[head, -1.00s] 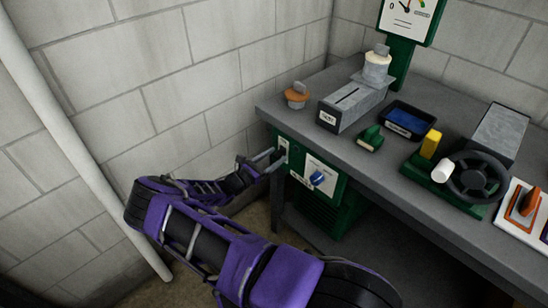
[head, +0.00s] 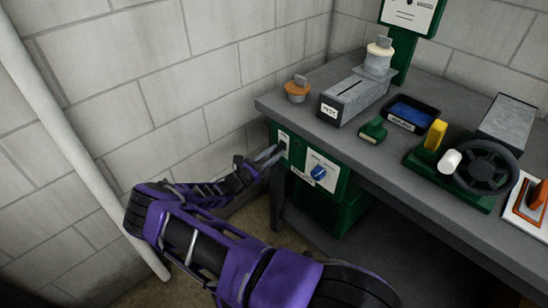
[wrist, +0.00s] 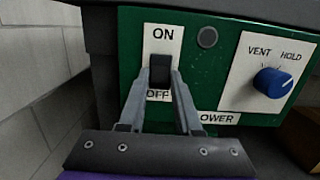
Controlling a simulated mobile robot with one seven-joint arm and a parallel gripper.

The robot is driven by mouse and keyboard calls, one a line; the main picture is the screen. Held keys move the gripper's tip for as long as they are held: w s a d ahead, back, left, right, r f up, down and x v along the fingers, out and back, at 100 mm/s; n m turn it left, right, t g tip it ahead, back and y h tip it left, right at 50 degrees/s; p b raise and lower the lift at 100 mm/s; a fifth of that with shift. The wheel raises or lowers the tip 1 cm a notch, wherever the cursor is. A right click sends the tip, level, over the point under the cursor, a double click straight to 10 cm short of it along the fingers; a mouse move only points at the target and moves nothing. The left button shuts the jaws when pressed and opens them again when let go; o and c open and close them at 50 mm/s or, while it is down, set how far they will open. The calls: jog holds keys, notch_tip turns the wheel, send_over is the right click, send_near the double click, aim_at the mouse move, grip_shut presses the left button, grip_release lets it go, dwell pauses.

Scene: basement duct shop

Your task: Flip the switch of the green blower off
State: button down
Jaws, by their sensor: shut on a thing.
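The green blower (head: 348,205) is mounted under the bench at its left end. Its front panel (wrist: 215,55) carries a white switch plate (wrist: 152,40) marked ON at the top and OFF at the bottom. The black switch (wrist: 160,68) sits between these words; I cannot tell its exact position. My gripper (wrist: 164,76) is shut on the switch, one finger on each side, and the fingers partly cover the OFF word. In the head view my gripper (head: 281,148) reaches the panel from the left.
A blue knob (wrist: 272,82) marked VENT and HOLD is right of the switch. Above, the grey bench (head: 385,165) holds a slotted grey box (head: 352,101), a blue-lined tray (head: 409,113) and a black handwheel (head: 481,171). A block wall and white pipe (head: 75,150) stand left.

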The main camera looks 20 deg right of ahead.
jog(key=c, duration=0.6)
grip_release()
jog(key=v, duration=1.7)
jog(key=shift+a, duration=0.2)
